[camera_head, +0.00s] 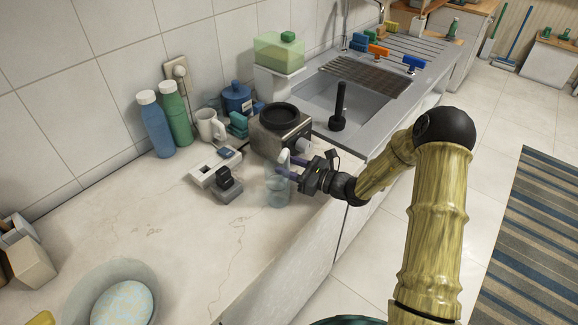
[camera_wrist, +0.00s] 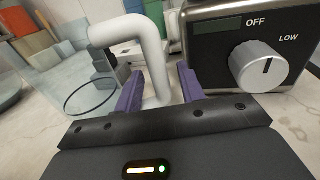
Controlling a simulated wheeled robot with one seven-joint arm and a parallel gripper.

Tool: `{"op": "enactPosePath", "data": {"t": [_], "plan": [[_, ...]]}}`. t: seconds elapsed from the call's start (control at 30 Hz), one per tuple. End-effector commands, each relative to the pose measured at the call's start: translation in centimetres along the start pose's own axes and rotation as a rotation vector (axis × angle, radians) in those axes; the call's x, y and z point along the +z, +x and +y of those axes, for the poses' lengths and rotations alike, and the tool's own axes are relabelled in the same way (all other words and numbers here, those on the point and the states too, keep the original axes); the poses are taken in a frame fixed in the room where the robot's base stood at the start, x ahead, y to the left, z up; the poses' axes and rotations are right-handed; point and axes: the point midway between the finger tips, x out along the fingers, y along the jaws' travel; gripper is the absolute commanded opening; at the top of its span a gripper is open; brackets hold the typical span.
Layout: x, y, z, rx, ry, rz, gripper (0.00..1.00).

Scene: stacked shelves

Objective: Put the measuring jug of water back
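The clear measuring jug (camera_head: 278,194) stands on the counter near its front edge, in front of the metal appliance. Its see-through body shows at the left of the wrist view (camera_wrist: 82,92), with its white handle (camera_wrist: 128,32) bent down towards my fingers. I cannot make out the water level. My gripper (camera_head: 287,169) reaches in from the right at the handle. In the wrist view, its two purple fingers (camera_wrist: 160,90) stand apart on either side of the lower handle, with a narrow gap at the right finger.
The metal appliance (camera_head: 268,139) with a dial is close behind my gripper. Small white and grey items (camera_head: 229,190) sit left of the jug. A blue bottle (camera_head: 157,130), green bottle (camera_head: 177,118) and white mug (camera_head: 208,127) stand by the wall.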

Motion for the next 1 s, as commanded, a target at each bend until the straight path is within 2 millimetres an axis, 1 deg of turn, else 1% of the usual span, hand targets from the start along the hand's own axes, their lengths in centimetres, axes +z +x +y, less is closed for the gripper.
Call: {"op": "enactPosePath", "data": {"t": [0.03,0.17,0.27,0.6,0.7,0.83,1.0], "plan": [[0.4,0.0,0.0,0.0,-0.001,0.0,0.39],[0.1,-1.5,-0.1,-0.002,0.001,0.001,0.39],[0.1,-3.2,-0.1,-0.003,0.0,0.0,0.39],[0.1,-9.8,-0.1,-0.004,0.0,0.001,0.39],[0.1,-11.2,-0.1,-0.003,0.0,0.0,0.39],[0.2,-11.9,0.0,0.0,0.0,0.0,0.39],[0.2,-12.0,0.0,0.001,0.0,0.0,0.39]]}}
